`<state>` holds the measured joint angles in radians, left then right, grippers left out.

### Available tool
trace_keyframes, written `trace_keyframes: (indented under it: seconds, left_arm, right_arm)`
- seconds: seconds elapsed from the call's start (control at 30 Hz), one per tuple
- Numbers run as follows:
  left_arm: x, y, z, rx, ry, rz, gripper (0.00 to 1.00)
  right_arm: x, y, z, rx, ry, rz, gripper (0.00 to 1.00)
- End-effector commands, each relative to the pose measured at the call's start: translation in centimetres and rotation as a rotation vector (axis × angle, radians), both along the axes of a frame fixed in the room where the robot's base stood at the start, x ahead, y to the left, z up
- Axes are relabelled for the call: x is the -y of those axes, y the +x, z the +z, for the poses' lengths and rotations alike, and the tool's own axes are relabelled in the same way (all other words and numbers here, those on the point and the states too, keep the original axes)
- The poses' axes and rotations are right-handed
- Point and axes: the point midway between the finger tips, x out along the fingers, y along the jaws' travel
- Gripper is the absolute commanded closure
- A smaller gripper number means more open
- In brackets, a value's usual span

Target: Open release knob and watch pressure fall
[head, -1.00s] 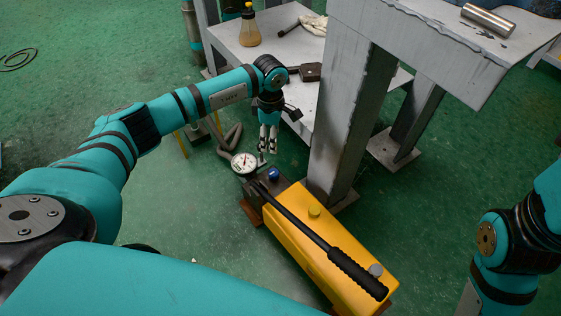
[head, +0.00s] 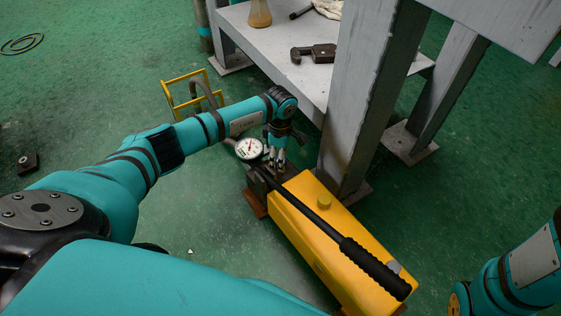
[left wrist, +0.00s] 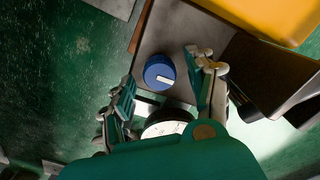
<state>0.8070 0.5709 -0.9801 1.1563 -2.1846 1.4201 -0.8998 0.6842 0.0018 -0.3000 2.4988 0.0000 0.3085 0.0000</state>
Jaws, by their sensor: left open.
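The yellow hand pump (head: 310,240) stands on the floor with its long black handle (head: 325,230) lying along its top. A round white pressure gauge (head: 249,149) sits at its far end; its reading is too small to tell. My left gripper (head: 276,163) points down over the pump's far end, just right of the gauge. In the left wrist view, the blue release knob (left wrist: 159,72) with a white mark lies between the open fingers, with gaps on both sides. The gripper hides the knob in the head view. My right gripper is out of view.
A thick grey table leg (head: 355,110) rises close behind the pump. A low shelf (head: 265,55) holds a dark clamp-like tool (head: 314,53) and a bottle (head: 259,14). A yellow frame (head: 190,92) stands behind my left arm. The floor at left is mostly clear.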

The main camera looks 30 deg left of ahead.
Motion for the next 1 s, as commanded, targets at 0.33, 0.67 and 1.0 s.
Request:
trace_keyframes:
  seconds: [0.33,0.67,1.0]
  left_arm:
    - [0.0,0.03,-0.55,0.001,0.0,0.0,0.43]
    - [0.01,0.02,-0.54,0.0,0.0,0.0,0.82]
    - [0.01,0.02,-0.46,0.0,0.0,0.014,0.98]
  right_arm:
    - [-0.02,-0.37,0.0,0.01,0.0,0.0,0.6]
    - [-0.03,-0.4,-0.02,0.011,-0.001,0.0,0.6]
    - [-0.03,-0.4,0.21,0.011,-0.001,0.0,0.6]
